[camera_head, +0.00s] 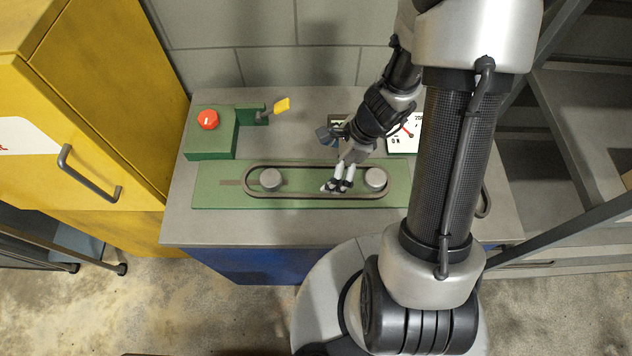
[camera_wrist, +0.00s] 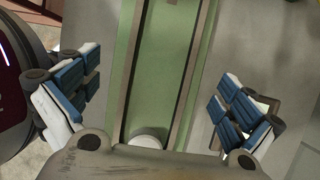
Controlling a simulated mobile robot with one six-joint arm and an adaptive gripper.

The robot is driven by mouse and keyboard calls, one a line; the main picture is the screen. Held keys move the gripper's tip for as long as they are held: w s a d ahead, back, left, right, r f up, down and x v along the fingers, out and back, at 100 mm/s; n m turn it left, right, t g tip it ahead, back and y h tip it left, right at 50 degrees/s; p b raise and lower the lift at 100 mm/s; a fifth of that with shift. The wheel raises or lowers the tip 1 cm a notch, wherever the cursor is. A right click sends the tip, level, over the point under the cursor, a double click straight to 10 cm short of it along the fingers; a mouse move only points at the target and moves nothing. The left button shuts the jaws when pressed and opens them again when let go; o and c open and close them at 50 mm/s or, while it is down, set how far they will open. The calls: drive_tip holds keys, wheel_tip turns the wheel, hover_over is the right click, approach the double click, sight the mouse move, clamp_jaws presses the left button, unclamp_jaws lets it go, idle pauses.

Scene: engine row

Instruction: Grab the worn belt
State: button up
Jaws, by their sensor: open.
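A dark belt (camera_head: 290,196) runs as a long loop around two grey round pulleys, the left one (camera_head: 270,180) and the right one (camera_head: 376,179), on a green plate (camera_head: 218,188) on the bench. My gripper (camera_head: 338,182) is open and empty above the loop, nearer the right pulley. In the wrist view both long strands of the belt (camera_wrist: 131,62) pass between my spread fingers (camera_wrist: 157,70), with one pulley (camera_wrist: 147,141) at the bottom edge, partly hidden by my gripper's body. Whether the fingers touch the plate cannot be told.
A green box with a red button (camera_head: 208,119) and a yellow-tipped lever (camera_head: 281,105) stand at the back left of the bench. A gauge (camera_head: 404,140) is behind my arm. Another dark loop (camera_head: 486,201) shows at the right. A yellow cabinet (camera_head: 85,130) and a right-hand shelf frame flank the bench.

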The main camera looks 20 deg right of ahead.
sight(315, 182)
drive_tip(key=b+x, duration=0.1)
drive_tip(key=x, duration=0.2)
drive_tip(key=b+x, duration=0.2)
drive_tip(key=x, duration=0.2)
drive_tip(key=shift+w+d+f, duration=0.1)
drive_tip(key=shift+w, duration=0.15)
drive_tip(key=c, duration=1)
